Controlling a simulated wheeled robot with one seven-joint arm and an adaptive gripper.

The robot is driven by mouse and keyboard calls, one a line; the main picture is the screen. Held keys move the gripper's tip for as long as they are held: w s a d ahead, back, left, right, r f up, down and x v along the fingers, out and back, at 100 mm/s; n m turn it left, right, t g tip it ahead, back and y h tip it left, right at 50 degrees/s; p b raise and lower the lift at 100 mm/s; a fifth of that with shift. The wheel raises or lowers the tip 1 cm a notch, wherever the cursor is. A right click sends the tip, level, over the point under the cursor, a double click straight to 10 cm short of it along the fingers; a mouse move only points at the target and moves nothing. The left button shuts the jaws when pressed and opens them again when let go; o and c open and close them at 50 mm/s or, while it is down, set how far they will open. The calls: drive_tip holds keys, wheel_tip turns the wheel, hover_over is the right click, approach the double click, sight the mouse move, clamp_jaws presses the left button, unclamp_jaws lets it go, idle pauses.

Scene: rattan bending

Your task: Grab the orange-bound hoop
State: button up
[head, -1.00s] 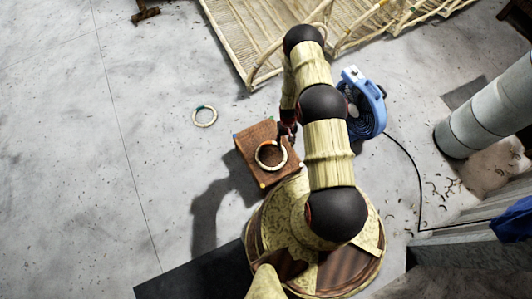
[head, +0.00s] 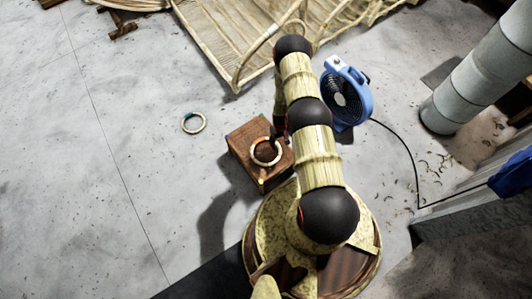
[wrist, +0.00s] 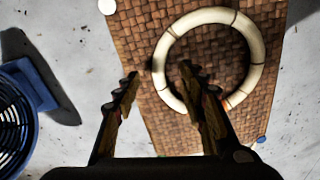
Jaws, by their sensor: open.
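The cream hoop (head: 254,157) lies on top of the woven brown box (head: 246,167). In the wrist view the hoop (wrist: 255,50) shows as a nearly full ring, with a small orange patch at its lower right rim. My gripper (wrist: 160,72) is open and empty. In that view its right finger overlaps the ring's inside and lower rim, and its left finger is outside the ring, over the box's left edge. The hoop's left rim appears between the fingertips. I cannot tell the height gap. In the head view my gripper (head: 276,133) is at the hoop's upper right, partly hidden by my arm.
Another hoop (head: 194,123), with a teal binding, lies on the floor left of the box. A blue fan (head: 347,92) stands right of my arm, its cord trailing right. A rattan frame (head: 240,40) is behind. The floor at left is clear.

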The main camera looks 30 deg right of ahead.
sight(278, 146)
wheel_tip(278, 146, down, 3)
drive_tip(key=shift+a+f+b, duration=0.1)
drive_tip(key=shift+b, duration=0.3)
drive_tip(key=shift+c, duration=1.2)
drive_tip(key=c, duration=0.7)
clamp_jaws()
